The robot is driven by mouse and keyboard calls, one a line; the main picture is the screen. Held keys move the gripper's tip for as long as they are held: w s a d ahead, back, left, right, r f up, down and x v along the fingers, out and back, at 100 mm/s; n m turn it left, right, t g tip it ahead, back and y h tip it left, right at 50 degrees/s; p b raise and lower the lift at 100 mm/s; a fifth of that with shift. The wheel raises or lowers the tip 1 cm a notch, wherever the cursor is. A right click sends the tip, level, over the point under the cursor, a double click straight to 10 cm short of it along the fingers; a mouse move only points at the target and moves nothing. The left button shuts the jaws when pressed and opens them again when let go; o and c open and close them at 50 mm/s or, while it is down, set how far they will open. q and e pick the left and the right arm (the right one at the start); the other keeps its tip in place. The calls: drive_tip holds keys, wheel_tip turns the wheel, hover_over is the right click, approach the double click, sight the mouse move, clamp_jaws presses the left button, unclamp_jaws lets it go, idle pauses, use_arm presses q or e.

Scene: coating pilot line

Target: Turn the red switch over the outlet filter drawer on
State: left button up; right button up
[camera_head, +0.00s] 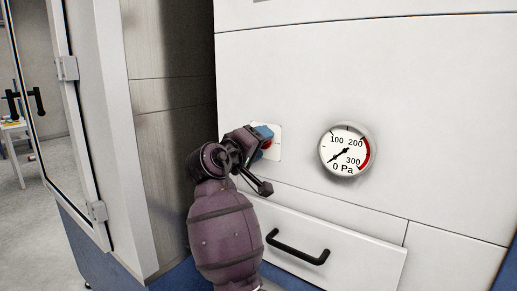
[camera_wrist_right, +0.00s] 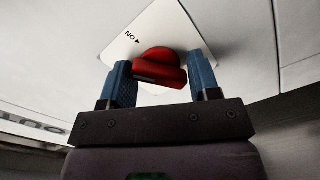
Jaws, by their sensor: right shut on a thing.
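The red switch (camera_wrist_right: 160,65) sits on a white plate (camera_wrist_right: 150,24) with an ON mark and a small arrow, upside down in the right wrist view. My right gripper (camera_wrist_right: 163,78) is shut on the switch, one blue finger on each side of its bar. In the head view my right gripper (camera_head: 263,134) covers most of the switch (camera_head: 267,144); only a bit of red shows. The outlet filter drawer (camera_head: 345,262) is below and closed. My left gripper is not in view.
A round pressure gauge (camera_head: 346,150) is right of the switch, its needle near 0 Pa. A black drawer handle (camera_head: 298,248) sticks out below my wrist. A glass door (camera_head: 45,100) stands at the left.

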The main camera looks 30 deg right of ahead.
drive_tip(key=shift+f+m+b, duration=0.15)
drive_tip(key=shift+m+b, duration=0.4)
drive_tip(key=shift+m, duration=0.3)
drive_tip(key=shift+f+m+b, duration=0.15)
drive_tip(key=shift+m+b, duration=0.4)
drive_tip(key=shift+m, duration=0.3)
drive_tip(key=shift+m+b, duration=0.65)
drive_tip(key=shift+m, duration=0.45)
drive_tip(key=o, duration=1.1)
drive_tip(key=shift+r, duration=0.25)
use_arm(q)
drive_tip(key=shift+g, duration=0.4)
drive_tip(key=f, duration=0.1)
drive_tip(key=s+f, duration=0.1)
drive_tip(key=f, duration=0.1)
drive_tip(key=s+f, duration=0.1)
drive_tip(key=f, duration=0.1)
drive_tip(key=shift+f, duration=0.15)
use_arm(e)
drive_tip(key=shift+o, duration=0.2)
drive_tip(key=shift+a, duration=0.1)
